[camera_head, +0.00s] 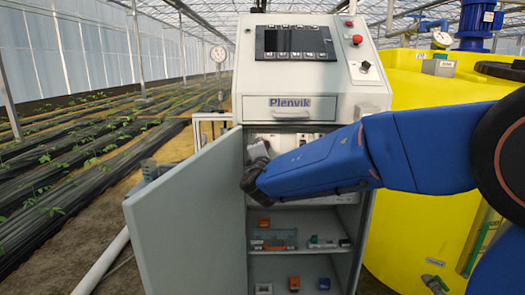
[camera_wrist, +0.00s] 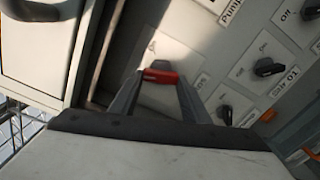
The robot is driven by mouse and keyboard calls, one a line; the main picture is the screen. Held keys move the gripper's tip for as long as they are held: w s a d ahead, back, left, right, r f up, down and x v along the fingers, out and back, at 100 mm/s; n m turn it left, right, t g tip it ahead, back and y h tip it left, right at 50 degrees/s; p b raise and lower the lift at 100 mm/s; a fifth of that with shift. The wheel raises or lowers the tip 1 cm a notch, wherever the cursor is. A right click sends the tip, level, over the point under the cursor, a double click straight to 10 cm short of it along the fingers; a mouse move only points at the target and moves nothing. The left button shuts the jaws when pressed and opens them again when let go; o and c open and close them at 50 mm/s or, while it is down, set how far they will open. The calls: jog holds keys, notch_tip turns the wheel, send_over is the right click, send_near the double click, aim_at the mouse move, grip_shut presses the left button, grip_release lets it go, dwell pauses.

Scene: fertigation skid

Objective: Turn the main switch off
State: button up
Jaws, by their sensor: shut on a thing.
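The red switch handle (camera_wrist: 159,76) on a pale plate is in the upper middle of the wrist view; I take it to be the main switch. My gripper (camera_wrist: 157,84) is shut on this red handle, with one finger on each side of it. In the head view my gripper (camera_head: 257,160) is inside the upper bay of the grey cabinet (camera_head: 291,85), near the inner edge of its open door. The red handle cannot be made out there. The handle's label is not readable.
Black rotary switches (camera_wrist: 269,67) with labels sit to the right of the red handle on the same panel. The cabinet door (camera_head: 190,220) stands open at the left. Lower shelves hold small parts (camera_head: 272,241). A yellow tank (camera_head: 440,130) stands at the right.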

jog(key=n, duration=0.4)
jog(key=shift+f+n, duration=0.2)
jog(key=shift+n, duration=0.2)
dwell(0.4)
jog(key=o, duration=1)
jog(key=shift+o, duration=0.2)
jog(key=s, duration=1.7)
jog(key=shift+s, duration=0.25)
